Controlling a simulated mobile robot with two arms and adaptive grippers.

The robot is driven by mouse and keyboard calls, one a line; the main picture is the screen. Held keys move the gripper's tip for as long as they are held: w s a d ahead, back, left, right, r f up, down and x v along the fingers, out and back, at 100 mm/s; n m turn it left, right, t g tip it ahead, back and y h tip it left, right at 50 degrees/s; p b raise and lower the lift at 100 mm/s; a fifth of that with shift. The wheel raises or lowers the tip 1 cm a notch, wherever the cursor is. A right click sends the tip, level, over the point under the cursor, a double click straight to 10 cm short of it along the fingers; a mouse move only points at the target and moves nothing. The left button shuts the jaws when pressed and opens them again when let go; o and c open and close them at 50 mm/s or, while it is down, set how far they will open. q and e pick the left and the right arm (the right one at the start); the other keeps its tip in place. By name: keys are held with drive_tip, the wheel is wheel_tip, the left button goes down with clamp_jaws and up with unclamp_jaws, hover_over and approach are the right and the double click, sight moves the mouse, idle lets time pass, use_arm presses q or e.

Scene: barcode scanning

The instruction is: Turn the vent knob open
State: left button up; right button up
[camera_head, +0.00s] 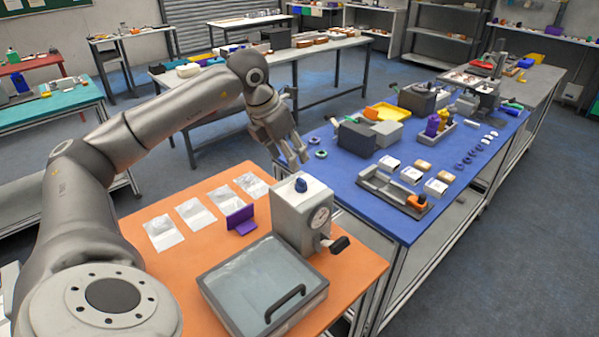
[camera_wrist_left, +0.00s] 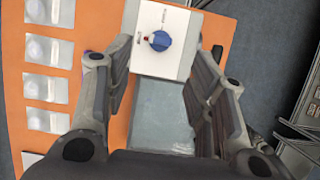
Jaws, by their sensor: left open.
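The vent knob (camera_head: 301,186) is a small blue knob on the white top of a grey box (camera_head: 290,222) on the orange table. In the left wrist view the knob (camera_wrist_left: 160,41) sits near the top middle, with a small red mark and dark lettering beside it on the white plate (camera_wrist_left: 146,66). My left gripper (camera_head: 292,158) is above and behind the box, pointing down, apart from the knob. Its fingers are spread and empty; in the left wrist view the open gripper (camera_wrist_left: 163,60) has a finger on either side of the box. My right gripper is not seen.
The grey box has a round gauge (camera_head: 319,219) and a black handle (camera_head: 339,245) on its side. A glass-lidded case (camera_head: 238,278) stands in front. A purple stand (camera_head: 240,220) and several clear bags (camera_head: 195,214) lie left. A blue table (camera_head: 350,209) with goods adjoins at right.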

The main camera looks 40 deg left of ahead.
sight(301, 179)
use_arm(q)
drive_tip(key=p+x, duration=0.2)
drive_tip(key=x, duration=0.6)
drive_tip(key=shift+w+f+p, duration=0.1)
drive_tip(key=shift+f+p, duration=0.15)
drive_tip(key=shift+p, duration=0.15)
drive_tip(key=shift+w+f, duration=0.1)
drive_tip(key=shift+f, duration=0.25)
drive_tip(key=shift+c, duration=0.3)
drive_tip(key=c, duration=1)
